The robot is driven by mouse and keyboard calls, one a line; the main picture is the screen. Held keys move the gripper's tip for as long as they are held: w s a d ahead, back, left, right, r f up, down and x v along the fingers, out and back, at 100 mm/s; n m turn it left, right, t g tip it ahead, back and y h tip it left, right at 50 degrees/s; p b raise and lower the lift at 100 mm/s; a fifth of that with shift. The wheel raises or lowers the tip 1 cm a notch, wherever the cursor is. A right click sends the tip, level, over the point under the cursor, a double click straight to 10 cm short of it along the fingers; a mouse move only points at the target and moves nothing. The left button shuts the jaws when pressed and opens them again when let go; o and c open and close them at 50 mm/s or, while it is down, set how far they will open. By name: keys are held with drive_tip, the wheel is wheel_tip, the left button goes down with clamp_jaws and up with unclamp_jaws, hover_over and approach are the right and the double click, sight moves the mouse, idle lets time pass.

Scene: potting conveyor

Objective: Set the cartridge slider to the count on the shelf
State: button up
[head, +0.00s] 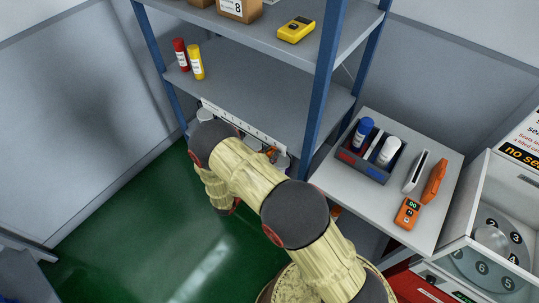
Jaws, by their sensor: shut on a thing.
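A white strip with small dark marks (240,125) runs along the front edge of the lower shelf; its marks are too small to read. A small orange piece (271,152) shows at the strip's right part, partly behind my arm; I cannot tell whether it is the slider. A red cartridge (181,54) and a yellow cartridge (196,62) stand upright at the left of the shelf above the strip. My arm reaches over the floor to the strip and covers part of it. My gripper is hidden behind my arm, so its jaws and hold do not show.
A dark tray (375,171) with blue and white cartridges stands on the side table (338,181), near an orange meter (407,213) and a white and an orange upright item. A yellow device (296,29) and a box marked 8 (240,8) sit on the upper shelf.

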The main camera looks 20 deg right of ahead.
clamp_jaws()
drive_tip(key=w+a+b, duration=0.7)
drive_tip(key=w+a, duration=0.3)
drive_tip(key=w, duration=0.4)
drive_tip(key=shift+w+a+b, duration=0.3)
drive_tip(key=shift+b, duration=0.1)
drive_tip(key=shift+r, duration=0.1)
drive_tip(key=o, duration=0.8)
unclamp_jaws()
drive_tip(key=shift+c, duration=0.2)
drive_tip(key=shift+o, duration=0.2)
